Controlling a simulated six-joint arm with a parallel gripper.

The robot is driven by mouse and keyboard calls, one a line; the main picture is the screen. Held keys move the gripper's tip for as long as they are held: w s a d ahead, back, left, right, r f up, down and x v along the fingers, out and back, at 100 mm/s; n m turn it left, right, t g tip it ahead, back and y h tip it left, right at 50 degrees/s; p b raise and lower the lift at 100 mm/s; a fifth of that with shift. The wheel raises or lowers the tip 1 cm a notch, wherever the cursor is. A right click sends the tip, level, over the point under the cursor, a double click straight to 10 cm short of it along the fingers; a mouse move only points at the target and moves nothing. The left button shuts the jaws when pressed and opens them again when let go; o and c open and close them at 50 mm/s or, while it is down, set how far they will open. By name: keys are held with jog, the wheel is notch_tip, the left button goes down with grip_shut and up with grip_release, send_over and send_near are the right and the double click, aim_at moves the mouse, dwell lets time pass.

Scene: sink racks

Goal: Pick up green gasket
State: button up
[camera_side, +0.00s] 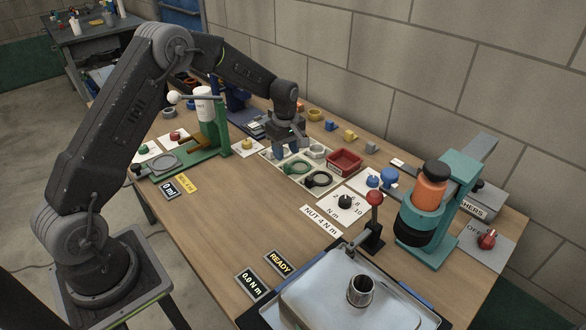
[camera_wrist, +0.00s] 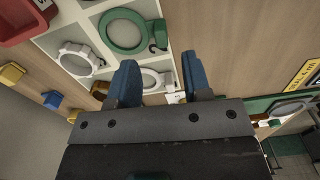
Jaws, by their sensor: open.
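The green gasket (camera_side: 297,168) is a flat ring with a small tab, lying in a compartment of the pale sorting tray (camera_side: 281,156). In the wrist view the green gasket (camera_wrist: 107,37) lies beyond my fingertips, towards the top of the picture. My gripper (camera_side: 289,148) hangs over the tray beside the green gasket, apart from it. In the wrist view my gripper (camera_wrist: 160,75) has its two blue fingers spread, with nothing held. A white ring (camera_wrist: 151,79) shows in the gap between the fingers, below them.
A black ring (camera_side: 319,180) sits in the tray near the green gasket. A red bin (camera_side: 345,162) stands beside the tray. A green press stand (camera_side: 222,139) is to the left, and a teal stand with an orange bottle (camera_side: 430,190) to the right.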

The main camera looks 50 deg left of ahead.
aim_at(286, 164)
notch_tip(286, 164, down, 5)
jog(key=shift+s+d+f, duration=0.1)
jog(key=shift+d+f, duration=0.05)
grip_shut()
dwell(0.5)
